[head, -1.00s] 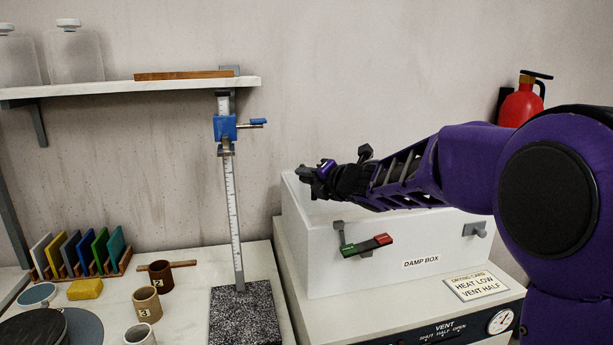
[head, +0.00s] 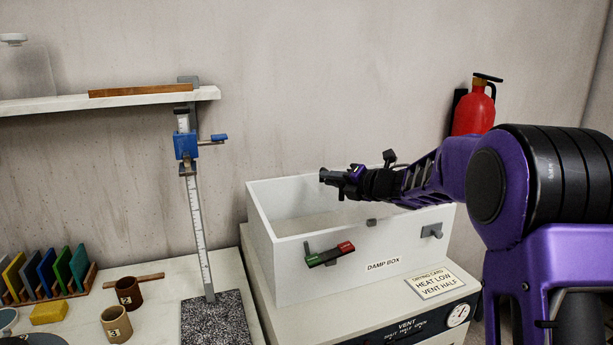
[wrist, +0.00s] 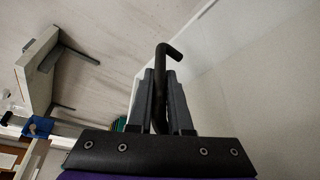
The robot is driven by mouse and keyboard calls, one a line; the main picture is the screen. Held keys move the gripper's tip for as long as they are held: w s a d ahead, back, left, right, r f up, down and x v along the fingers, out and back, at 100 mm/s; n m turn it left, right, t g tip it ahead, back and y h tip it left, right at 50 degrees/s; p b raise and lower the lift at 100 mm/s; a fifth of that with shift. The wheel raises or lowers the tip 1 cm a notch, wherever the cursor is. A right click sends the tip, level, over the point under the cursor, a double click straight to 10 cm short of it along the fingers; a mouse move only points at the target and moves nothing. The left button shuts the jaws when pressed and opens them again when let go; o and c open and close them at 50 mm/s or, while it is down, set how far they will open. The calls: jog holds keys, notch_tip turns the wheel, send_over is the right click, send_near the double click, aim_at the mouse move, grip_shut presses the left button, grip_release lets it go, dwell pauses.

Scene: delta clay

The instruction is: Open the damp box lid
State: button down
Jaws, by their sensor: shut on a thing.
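The white damp box (head: 290,264) stands with its top open, and I look down into its pale interior. Its lid does not show clearly in the head view. A red-and-green lever (head: 330,254) is on its front, beside a grey catch (head: 371,222) at the front rim. My gripper (head: 326,176) is above the box's opening, toward the back. In the wrist view my gripper (wrist: 161,98) is shut on a dark hooked bar (wrist: 163,58). I cannot tell what the bar is joined to.
A measuring stand (head: 198,235) with a blue slider rises left of the box. A wall shelf (head: 140,100) is above it. A red extinguisher (head: 474,109) hangs on the wall at the right, behind my arm. Cups and coloured tiles stand on the left bench.

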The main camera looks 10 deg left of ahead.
jog(key=shift+w+d+r, duration=0.2)
jog(key=shift+w+d, duration=0.15)
jog(key=shift+d, duration=0.15)
jog(key=shift+w+d+r, duration=0.2)
jog(key=shift+w+d, duration=0.15)
jog(key=shift+d, duration=0.15)
jog(key=c, duration=1.2)
grip_release()
jog(key=shift+o, duration=0.4)
jog(key=shift+f, duration=0.1)
jog(key=shift+s+f, duration=0.1)
jog(key=shift+f, duration=0.05)
jog(key=v, duration=1.7)
jog(key=shift+s+b, duration=0.2)
jog(key=shift+b, duration=0.1)
jog(key=shift+w, duration=0.1)
